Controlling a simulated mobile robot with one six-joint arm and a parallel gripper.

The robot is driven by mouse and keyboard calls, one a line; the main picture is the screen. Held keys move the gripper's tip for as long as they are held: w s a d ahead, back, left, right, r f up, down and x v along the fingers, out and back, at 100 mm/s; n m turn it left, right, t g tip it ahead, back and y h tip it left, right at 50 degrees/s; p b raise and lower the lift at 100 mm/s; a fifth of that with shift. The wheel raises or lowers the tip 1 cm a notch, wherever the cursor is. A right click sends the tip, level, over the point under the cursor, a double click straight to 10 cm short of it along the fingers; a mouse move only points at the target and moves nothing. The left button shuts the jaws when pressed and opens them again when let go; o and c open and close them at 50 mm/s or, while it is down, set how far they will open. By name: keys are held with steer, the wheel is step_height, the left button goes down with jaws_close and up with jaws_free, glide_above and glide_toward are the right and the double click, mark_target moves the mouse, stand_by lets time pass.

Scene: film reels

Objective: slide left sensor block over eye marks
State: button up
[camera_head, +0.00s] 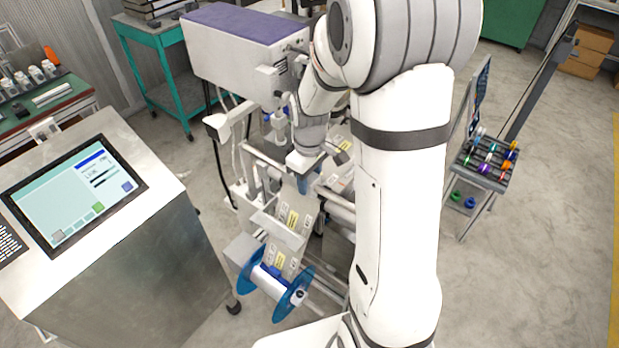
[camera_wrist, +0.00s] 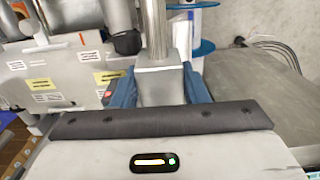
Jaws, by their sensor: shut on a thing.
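My gripper (camera_wrist: 158,92) is shut on a grey metal block (camera_wrist: 160,74), with a blue finger on either side of it. I take this for the left sensor block; a round metal rod (camera_wrist: 156,28) stands out from it. The film web (camera_wrist: 60,72), pale with white and yellow printed labels, lies to the left of the block in the wrist view. The head view shows my gripper (camera_head: 303,184) low over the machine, above the labelled film (camera_head: 290,222). The block is hidden there. I cannot make out the eye marks among the prints.
A blue-flanged reel (camera_head: 270,284) sits at the machine's front. A console with a screen (camera_head: 75,192) stands at the left. A purple-topped housing (camera_head: 240,25) rises behind the film. A small rack with coloured items (camera_head: 486,160) stands right. Open floor lies right of my arm.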

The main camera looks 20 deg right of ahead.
mark_target(334, 195)
jaws_close()
steer(key=s+d, duration=0.1)
steer(key=s, duration=0.1)
steer(key=s+d+b, duration=0.1)
steer(key=s+d, duration=0.2)
steer(key=shift+s+d+b, duration=0.1)
steer(key=shift+s+b, duration=0.2)
steer(key=shift+s, duration=0.05)
steer(key=o, duration=1.2)
jaws_free()
steer(key=shift+c, duration=0.2)
step_height(334, 195, up, 8)
steer(key=shift+f+b, duration=0.1)
steer(key=shift+b, duration=0.25)
